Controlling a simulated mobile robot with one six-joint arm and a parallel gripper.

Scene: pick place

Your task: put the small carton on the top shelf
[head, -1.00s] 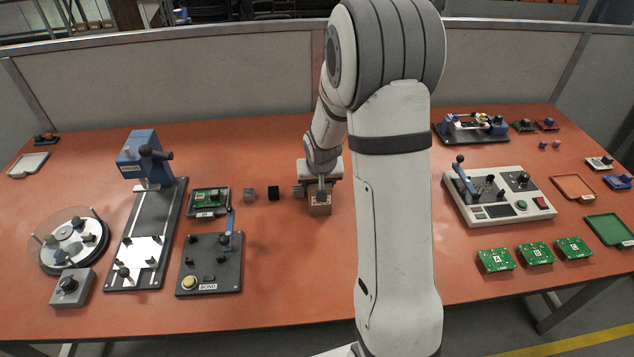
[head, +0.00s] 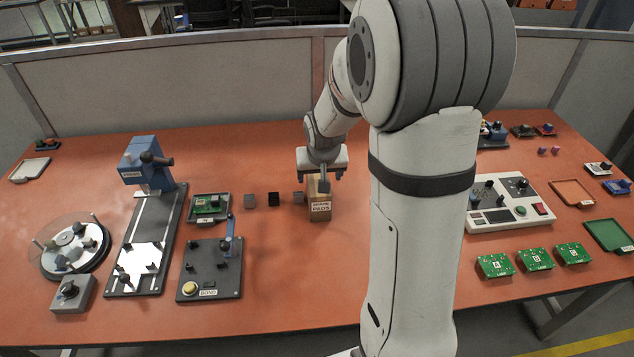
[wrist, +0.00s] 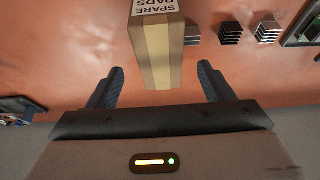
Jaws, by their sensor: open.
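The small carton (head: 320,209) is a tan box with a white "SPARE PADS" label, standing upright on the orange table. It also shows in the wrist view (wrist: 162,55), with a paler tape strip along it. My gripper (head: 323,184) is open at the carton's far, upper side in the head view. In the wrist view my gripper's two dark blue fingers (wrist: 160,68) are spread on either side of the carton's near end, with a visible gap on each side. I cannot tell their exact height against it. No shelf shows in these frames.
Several small dark and grey blocks, including a black one (head: 274,199), stand in a row left of the carton. A board fixture (head: 209,207) and a lever fixture (head: 212,270) lie farther left. A control panel (head: 507,208) stands right, partly behind my arm. Table in front of the carton is clear.

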